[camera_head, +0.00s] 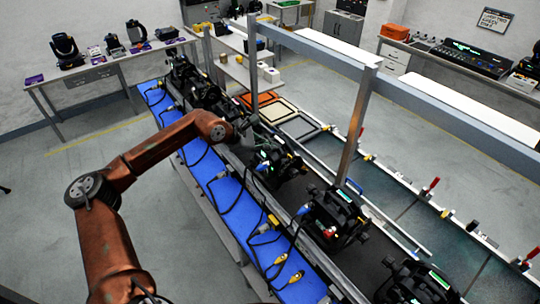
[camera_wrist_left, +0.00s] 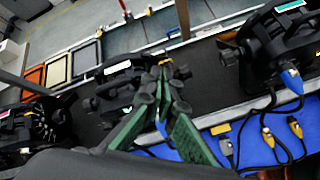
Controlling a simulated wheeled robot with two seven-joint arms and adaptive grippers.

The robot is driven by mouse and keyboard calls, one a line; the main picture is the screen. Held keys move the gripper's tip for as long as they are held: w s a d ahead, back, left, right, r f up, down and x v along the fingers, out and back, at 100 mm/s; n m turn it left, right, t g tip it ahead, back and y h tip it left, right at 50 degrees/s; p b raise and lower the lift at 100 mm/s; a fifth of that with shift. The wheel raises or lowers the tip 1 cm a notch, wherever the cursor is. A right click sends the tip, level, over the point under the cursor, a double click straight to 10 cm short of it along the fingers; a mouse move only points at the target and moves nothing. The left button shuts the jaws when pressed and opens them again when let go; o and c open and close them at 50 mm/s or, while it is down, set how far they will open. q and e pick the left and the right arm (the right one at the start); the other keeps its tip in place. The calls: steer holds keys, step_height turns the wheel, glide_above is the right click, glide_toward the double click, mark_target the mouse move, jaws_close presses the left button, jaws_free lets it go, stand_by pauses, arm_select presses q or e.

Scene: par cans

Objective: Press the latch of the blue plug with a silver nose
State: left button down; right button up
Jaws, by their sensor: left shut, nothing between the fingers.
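My left gripper (camera_head: 246,130) is in front of a black par can (camera_head: 278,165) on the dark bench. In the left wrist view its green fingers (camera_wrist_left: 165,78) are closed together with nothing between them, over a par can (camera_wrist_left: 115,85). A blue plug (camera_head: 262,166) sits at that can, close below the gripper; in the left wrist view a bit of blue (camera_wrist_left: 162,128) shows behind the fingers. Another blue plug (camera_head: 303,210) is at the nearer can (camera_head: 335,217), and shows in the left wrist view (camera_wrist_left: 292,80). I cannot make out a silver nose or latch on either plug. My right gripper is out of view.
A blue mat (camera_head: 222,190) runs along the bench front with black cables and yellow connectors (camera_head: 290,278). A metal post (camera_head: 355,125) and overhead rail stand behind the cans. Coloured frames (camera_head: 277,111) lie beyond. More par cans stand at both ends of the row.

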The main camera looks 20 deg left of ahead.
mark_target(263, 164)
arm_select(q)
steer(key=a, duration=0.1)
steer(key=a+r+y, duration=0.1)
steer(key=a, duration=0.1)
steer(key=shift+w+a+r+m, duration=0.2)
steer(key=shift+w+r+m, duration=0.05)
steer(key=shift+r+m, duration=0.05)
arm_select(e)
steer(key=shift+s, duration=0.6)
arm_select(q)
steer(key=shift+f, duration=0.1)
step_height(263, 164, down, 8)
steer(key=b, duration=0.3)
steer(key=shift+f+b, duration=0.15)
steer(key=shift+b, duration=0.2)
steer(key=shift+f, duration=0.25)
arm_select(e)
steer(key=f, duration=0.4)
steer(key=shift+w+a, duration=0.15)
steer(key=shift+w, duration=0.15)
arm_select(q)
steer(key=shift+r, duration=0.1)
